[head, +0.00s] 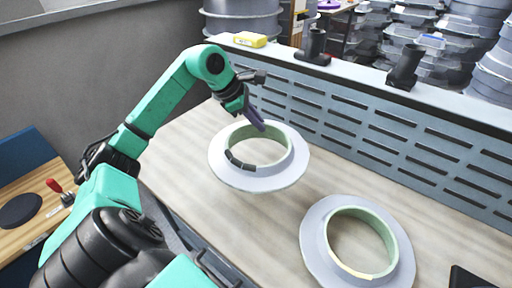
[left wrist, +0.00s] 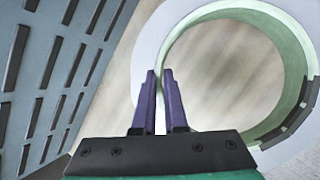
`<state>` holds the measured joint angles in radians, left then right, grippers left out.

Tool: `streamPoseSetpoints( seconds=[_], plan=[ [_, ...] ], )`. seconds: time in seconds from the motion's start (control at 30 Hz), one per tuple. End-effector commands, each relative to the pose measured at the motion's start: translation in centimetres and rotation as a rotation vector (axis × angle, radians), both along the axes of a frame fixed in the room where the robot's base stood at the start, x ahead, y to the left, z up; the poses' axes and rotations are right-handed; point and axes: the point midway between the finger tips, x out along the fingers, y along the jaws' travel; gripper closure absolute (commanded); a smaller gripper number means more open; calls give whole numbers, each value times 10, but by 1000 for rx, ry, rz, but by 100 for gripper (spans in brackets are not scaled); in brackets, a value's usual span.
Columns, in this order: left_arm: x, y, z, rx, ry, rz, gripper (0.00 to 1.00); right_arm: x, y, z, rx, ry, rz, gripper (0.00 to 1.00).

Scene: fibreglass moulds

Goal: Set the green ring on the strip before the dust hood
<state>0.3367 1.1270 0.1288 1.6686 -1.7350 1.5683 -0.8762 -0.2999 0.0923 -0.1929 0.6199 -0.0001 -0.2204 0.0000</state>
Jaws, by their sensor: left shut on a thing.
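A grey-white flanged ring with a pale green inside (head: 222,168) is at my left gripper (head: 260,126), in the middle of the head view. It has dark blocks on the near-left part of its inner wall. The gripper's purple fingers are shut on its far rim. In the left wrist view, the fingers (left wrist: 160,76) reach over the ring's wall (left wrist: 146,50); the pinched spot is partly hidden. I cannot tell whether the ring touches the table. The slotted grey dust hood (head: 350,128) runs behind it. My right gripper is not in view.
A second similar ring (head: 312,240), with a yellowish patch inside, lies on the wooden table (head: 190,135) at lower right. Black pipe fittings (head: 405,68) and a yellow item (head: 250,40) stand on the hood's top.

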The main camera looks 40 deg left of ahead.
Motion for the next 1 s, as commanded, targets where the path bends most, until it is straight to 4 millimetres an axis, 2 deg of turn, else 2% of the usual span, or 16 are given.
streamPoseSetpoints(
  seconds=[0.03,0.1,0.43,0.5,0.77,0.87,0.9,1.0],
  plan=[
    [-2,-1,-17,-6,7,0,100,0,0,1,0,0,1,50],
    [-1,-1,-34,-6,4,0,100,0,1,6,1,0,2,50],
    [0,0,-87,-6,2,1,100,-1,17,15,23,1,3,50],
    [0,0,-94,-3,0,2,100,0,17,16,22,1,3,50],
    [0,1,-97,0,-1,0,100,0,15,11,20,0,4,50],
    [0,1,-97,1,1,0,64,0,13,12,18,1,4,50],
    [0,1,-97,0,1,0,60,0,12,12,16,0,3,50],
    [0,0,-97,0,1,0,60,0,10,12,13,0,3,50]
  ],
)
